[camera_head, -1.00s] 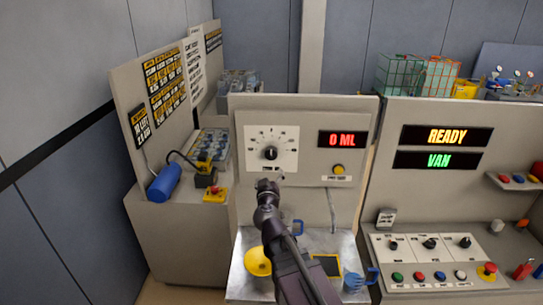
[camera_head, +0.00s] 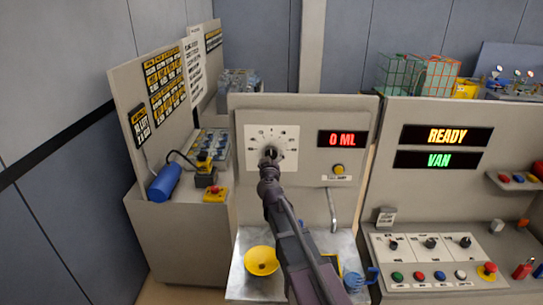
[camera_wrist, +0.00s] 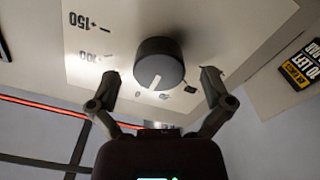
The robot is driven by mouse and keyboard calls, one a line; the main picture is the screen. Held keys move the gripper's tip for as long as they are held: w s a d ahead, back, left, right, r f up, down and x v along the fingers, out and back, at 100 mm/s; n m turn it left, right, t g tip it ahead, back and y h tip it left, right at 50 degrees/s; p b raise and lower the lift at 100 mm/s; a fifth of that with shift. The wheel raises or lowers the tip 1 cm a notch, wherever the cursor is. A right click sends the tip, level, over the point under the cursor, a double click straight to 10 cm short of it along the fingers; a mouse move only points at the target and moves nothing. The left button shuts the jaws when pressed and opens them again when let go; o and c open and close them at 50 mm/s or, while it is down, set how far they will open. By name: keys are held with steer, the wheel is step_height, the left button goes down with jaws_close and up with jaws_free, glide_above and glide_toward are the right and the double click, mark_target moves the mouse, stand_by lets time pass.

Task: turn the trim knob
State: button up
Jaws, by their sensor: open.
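The trim knob (camera_wrist: 159,63) is a black round knob with a pale pointer line, on a white dial plate (camera_wrist: 215,25) with printed numbers. In the head view the dial plate (camera_head: 287,140) is on the grey panel, and my gripper and arm partly cover the knob. My gripper (camera_wrist: 162,82) is open in the wrist view, one finger on each side of the knob. A gap shows between each fingertip and the knob; I cannot tell whether the tips reach its depth. In the head view my gripper (camera_head: 270,160) is in front of the dial.
A red "0 ML" display (camera_head: 342,139) and a yellow button (camera_head: 338,169) are right of the dial. A spout (camera_head: 333,210) hangs below. A yellow bowl (camera_head: 262,261) and a blue-handled item (camera_head: 362,279) stand on the metal tray (camera_head: 240,285).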

steer(key=shift+w+d, duration=0.15)
steer(key=shift+w, duration=0.7)
steer(key=shift+c, duration=0.2)
steer(key=c, duration=1.1)
